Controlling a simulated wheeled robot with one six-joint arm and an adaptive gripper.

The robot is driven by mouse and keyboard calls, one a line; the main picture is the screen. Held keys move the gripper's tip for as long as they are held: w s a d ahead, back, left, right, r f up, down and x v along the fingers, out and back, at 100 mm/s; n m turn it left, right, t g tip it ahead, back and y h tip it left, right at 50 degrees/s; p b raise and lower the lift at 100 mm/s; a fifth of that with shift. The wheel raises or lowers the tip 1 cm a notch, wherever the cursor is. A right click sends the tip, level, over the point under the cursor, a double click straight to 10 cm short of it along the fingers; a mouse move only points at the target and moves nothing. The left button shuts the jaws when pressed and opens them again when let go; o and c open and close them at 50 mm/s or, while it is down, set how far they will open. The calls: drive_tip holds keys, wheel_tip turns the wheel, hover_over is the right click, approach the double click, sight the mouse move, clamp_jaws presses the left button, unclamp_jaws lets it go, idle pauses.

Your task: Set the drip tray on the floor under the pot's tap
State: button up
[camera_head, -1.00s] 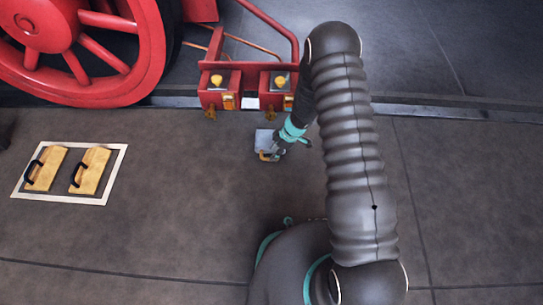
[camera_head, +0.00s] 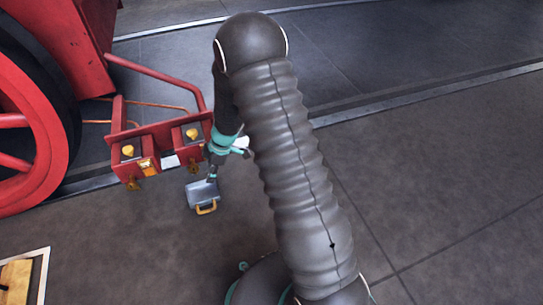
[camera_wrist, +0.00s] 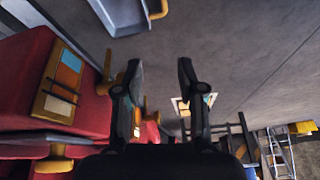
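The drip tray (camera_head: 202,191), a small grey tray with a yellow handle, is on the floor in front of the right red pot (camera_head: 187,137). It also shows at the top of the wrist view (camera_wrist: 118,12). The red pots carry yellow knobs, with brass taps low at the front; the left pot's tap (camera_head: 133,183) is visible. I cannot tell whether the tray lies directly under a tap. My gripper (camera_wrist: 158,72) is open, with nothing between its fingers. In the head view my gripper (camera_head: 212,178) is at the tray's far edge; contact is unclear.
The red wheel (camera_head: 35,150) and red pipework stand at the left. A white-framed marking with a yellow block (camera_head: 14,280) is at the lower left. A ladder (camera_wrist: 278,152) shows in the wrist view. Open floor lies in front and to the right.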

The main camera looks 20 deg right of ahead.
drive_tip(key=s+d+r+m+t, duration=0.15)
drive_tip(key=s+r, duration=0.25)
drive_tip(key=r, duration=0.4)
drive_tip(key=s+d+r+m+h, duration=0.1)
drive_tip(key=s+r+m, duration=0.2)
drive_tip(key=r, duration=0.6)
drive_tip(key=s+d+r+m+t, duration=0.15)
drive_tip(key=s+r, duration=0.25)
drive_tip(key=r, duration=0.4)
drive_tip(key=s+d+r+m+t+h, duration=0.1)
drive_tip(key=s+d+r+m, duration=0.2)
drive_tip(key=s, duration=0.5)
drive_tip(key=s+d+r+m+t+h, duration=0.1)
drive_tip(key=s+d+r+m, duration=0.3)
drive_tip(key=s, duration=0.5)
wheel_tip(320, 180, up, 3)
drive_tip(key=m+h, duration=0.1)
drive_tip(key=m, duration=0.1)
drive_tip(key=shift+s+d+f+m+h, duration=0.2)
drive_tip(key=shift+s+m+h, duration=0.1)
drive_tip(key=shift+o, duration=0.3)
